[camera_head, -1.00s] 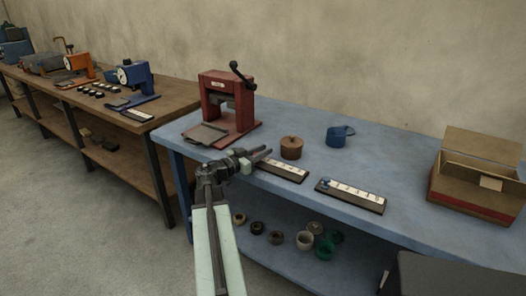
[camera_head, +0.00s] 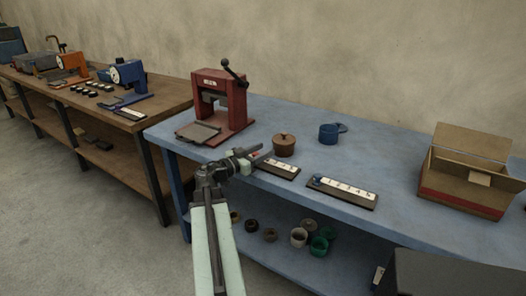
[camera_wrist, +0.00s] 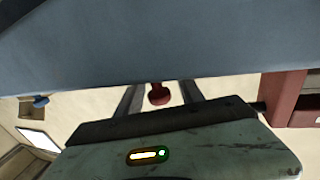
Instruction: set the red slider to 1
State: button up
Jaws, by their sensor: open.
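The near-left scale strip (camera_head: 280,170) lies at the front edge of the blue bench, with white numbered marks. Its left end is hidden behind my gripper (camera_head: 262,157). A small red knob (camera_head: 256,155) shows between the fingers there. In the wrist view, which appears upside down, the red knob (camera_wrist: 159,95) on a short stem sits between the two spread fingers of my gripper (camera_wrist: 160,97), with gaps at both sides. My gripper is open. I cannot read which number the red knob stands at.
A second strip (camera_head: 350,193) with a blue knob (camera_head: 318,181) lies to the right. Behind are a brown lidded pot (camera_head: 284,146), a blue pot (camera_head: 328,134) and a red press (camera_head: 219,105). An open box (camera_head: 466,180) stands at the right. Bench (camera_head: 400,155) between is clear.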

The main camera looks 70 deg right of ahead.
aim_at(253, 155)
jog(key=v, duration=0.7)
jog(key=shift+w+a, duration=0.2)
jog(key=shift+a, duration=0.15)
